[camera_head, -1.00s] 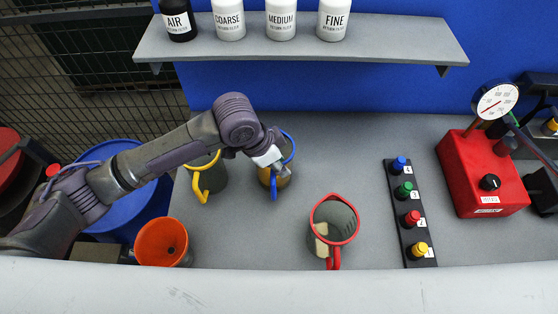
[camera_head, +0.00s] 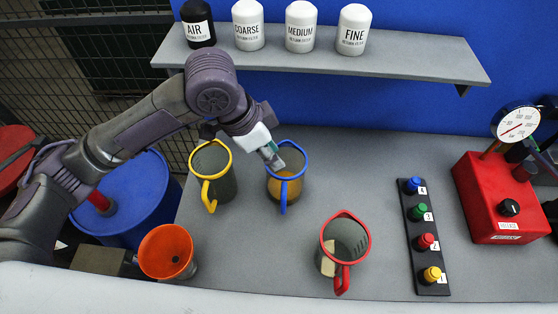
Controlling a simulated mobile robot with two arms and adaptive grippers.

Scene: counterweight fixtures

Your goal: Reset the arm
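My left arm comes in from the left, bent high in front of the shelf. Its gripper (camera_head: 271,156) points down and right at the left rim of the blue-rimmed jug (camera_head: 290,168), overlapping that rim in the picture. Whether it touches the jug is unclear. The fingers are small and partly hidden, so I cannot tell if they are open or shut. The blue-rimmed jug stands upright on the grey table and holds amber liquid. My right gripper is not in view.
A yellow-rimmed jug (camera_head: 218,180) and a red-rimmed jug (camera_head: 347,243) stand nearby. An orange cup (camera_head: 167,252) is left. A button strip (camera_head: 421,240) and a red gauge box (camera_head: 492,200) are right. A shelf (camera_head: 400,56) holds several canisters. Table space around the red-rimmed jug is free.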

